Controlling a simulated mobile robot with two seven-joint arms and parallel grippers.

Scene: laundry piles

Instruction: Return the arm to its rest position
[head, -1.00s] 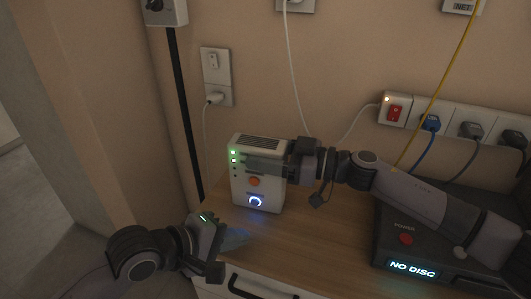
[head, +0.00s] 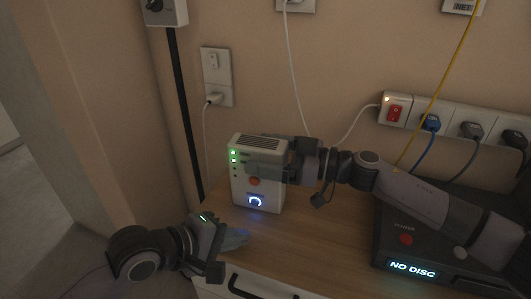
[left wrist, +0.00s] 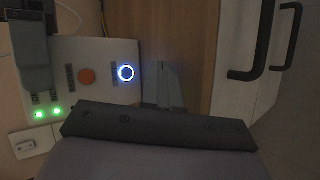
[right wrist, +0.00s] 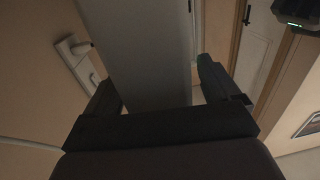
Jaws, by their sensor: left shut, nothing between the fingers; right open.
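My left gripper (head: 236,239) is low in the head view, above the wooden top in front of the white box, shut and empty. It also shows in the left wrist view (left wrist: 165,88). My right gripper (head: 264,165) reaches in from the right at the white box. It is open, with one finger across the upper front of the box. In the right wrist view its fingers (right wrist: 160,92) are on either side of a pale surface, apparently the box. Whether they touch it cannot be told.
The white box (head: 241,193) has green lights, an orange button and a blue lit ring. A dark player (head: 385,240) reading "NO DISC" is at the right. A power strip (head: 394,111) with cables is on the wall. The wooden top (head: 305,240) between them is clear.

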